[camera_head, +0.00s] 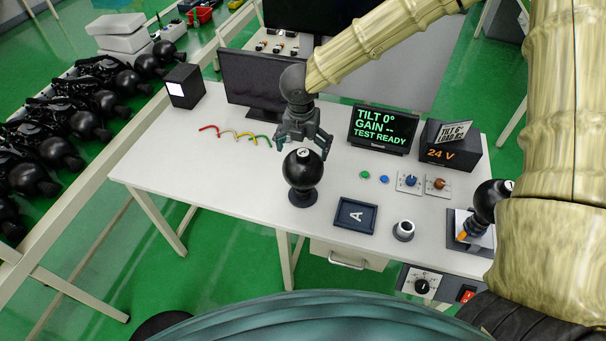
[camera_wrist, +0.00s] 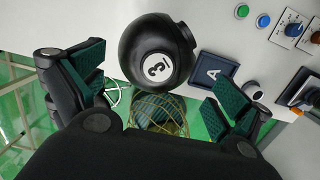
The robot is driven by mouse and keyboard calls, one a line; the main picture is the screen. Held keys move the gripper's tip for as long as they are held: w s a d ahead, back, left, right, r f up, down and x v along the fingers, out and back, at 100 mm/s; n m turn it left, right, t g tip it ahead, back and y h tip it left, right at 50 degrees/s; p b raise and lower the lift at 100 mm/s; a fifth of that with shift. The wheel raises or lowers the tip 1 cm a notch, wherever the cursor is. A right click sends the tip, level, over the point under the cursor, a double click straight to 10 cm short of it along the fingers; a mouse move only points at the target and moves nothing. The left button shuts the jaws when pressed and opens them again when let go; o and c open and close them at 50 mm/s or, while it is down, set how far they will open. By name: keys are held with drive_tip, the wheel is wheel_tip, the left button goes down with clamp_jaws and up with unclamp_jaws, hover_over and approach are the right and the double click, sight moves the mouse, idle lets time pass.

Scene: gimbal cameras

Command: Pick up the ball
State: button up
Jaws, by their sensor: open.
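The ball (camera_head: 303,169) is glossy black with a white numbered disc on top. It sits on a dark round base on the white table (camera_head: 235,165). In the wrist view the ball (camera_wrist: 143,72) is large, beyond and between my fingers, with the number on its disc facing the camera. My gripper (camera_head: 308,147) is open and hangs just above and behind the ball in the head view. Its green-padded fingers also show in the wrist view (camera_wrist: 160,90), spread apart with nothing held between them.
A dark tray marked A (camera_head: 343,226) lies right of the ball, with a white-topped knob (camera_head: 403,230) beyond it. A second black ball device (camera_head: 489,201) stands at the right edge. A monitor (camera_head: 262,83) and a lit display (camera_head: 383,129) stand behind.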

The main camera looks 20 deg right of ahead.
sight(303, 152)
drive_tip(key=shift+w+d+f+p, duration=0.15)
drive_tip(key=shift+f+p, duration=0.1)
drive_tip(key=shift+f, duration=0.35)
drive_tip(key=shift+w+a+f+p, duration=0.15)
drive_tip(key=shift+f+p, duration=0.1)
drive_tip(key=shift+f, duration=0.35)
drive_tip(key=shift+w+d+f+p, duration=0.15)
drive_tip(key=shift+f+p, duration=0.1)
drive_tip(key=shift+f, duration=0.35)
